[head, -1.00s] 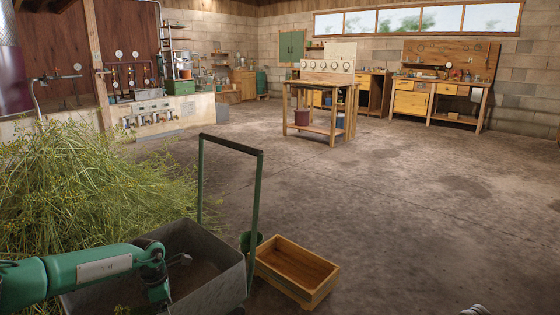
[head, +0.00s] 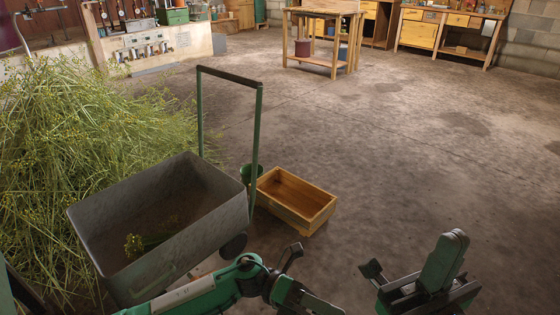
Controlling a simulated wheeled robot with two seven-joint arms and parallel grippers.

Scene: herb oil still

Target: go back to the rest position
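My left arm comes in at the bottom, below the grey metal cart (head: 215,225). My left gripper (head: 298,280) is to the right of the cart, low in the view. Its fingers are dark and partly turned away, so I cannot tell how far apart they are. My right gripper (head: 408,276) is at the bottom right above bare floor. One dark finger stands out to its left, apart from the rest of the hand, and it looks open. I see nothing held in either gripper.
A large heap of yellow-green herbs (head: 85,150) lies at the left. A small herb bunch (head: 145,243) lies in the cart. A wooden stand (head: 322,62) is farther back. The floor (head: 420,160) at right is clear.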

